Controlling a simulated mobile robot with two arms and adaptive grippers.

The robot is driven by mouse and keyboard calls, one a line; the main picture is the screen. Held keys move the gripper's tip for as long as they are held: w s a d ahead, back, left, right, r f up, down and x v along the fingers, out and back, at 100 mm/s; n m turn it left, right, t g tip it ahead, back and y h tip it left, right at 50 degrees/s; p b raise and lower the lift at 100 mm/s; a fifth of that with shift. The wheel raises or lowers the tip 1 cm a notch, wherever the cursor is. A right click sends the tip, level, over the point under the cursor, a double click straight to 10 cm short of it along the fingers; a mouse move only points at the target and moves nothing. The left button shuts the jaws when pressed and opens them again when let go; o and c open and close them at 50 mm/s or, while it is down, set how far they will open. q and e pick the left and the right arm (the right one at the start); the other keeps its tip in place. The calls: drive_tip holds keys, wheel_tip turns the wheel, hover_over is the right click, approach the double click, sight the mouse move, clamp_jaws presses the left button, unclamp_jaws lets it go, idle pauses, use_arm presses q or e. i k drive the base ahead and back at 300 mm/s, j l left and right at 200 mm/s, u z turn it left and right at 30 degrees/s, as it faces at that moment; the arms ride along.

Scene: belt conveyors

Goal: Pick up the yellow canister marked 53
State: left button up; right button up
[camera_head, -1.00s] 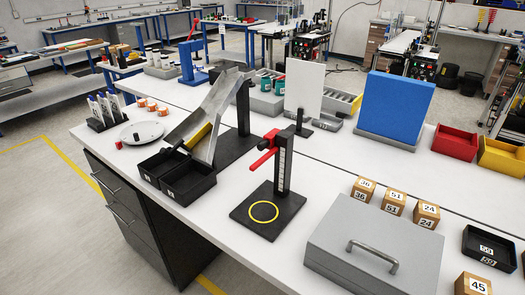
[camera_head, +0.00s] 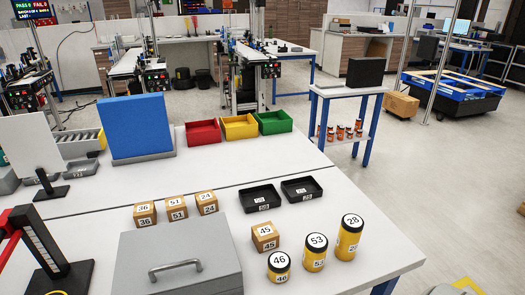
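The yellow canister marked 53 (camera_head: 315,254) stands upright near the front right of the white table. It has a black lid band and a white number label on top and side. A shorter yellow canister marked 46 (camera_head: 279,268) stands to its left, and a taller one marked 28 (camera_head: 349,238) stands to its right. The canister marked 53 is clear of both in view. Neither of my grippers shows in the head view.
A grey case with a handle (camera_head: 175,262) lies left of the canisters. A wooden block marked 45 (camera_head: 265,237) and two black trays (camera_head: 259,198) stand behind them. Red (camera_head: 203,133), yellow and green bins line the back. The table's right edge is close to the canister marked 28.

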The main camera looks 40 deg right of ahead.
sight(315, 250)
drive_tip(key=z, duration=1.6)
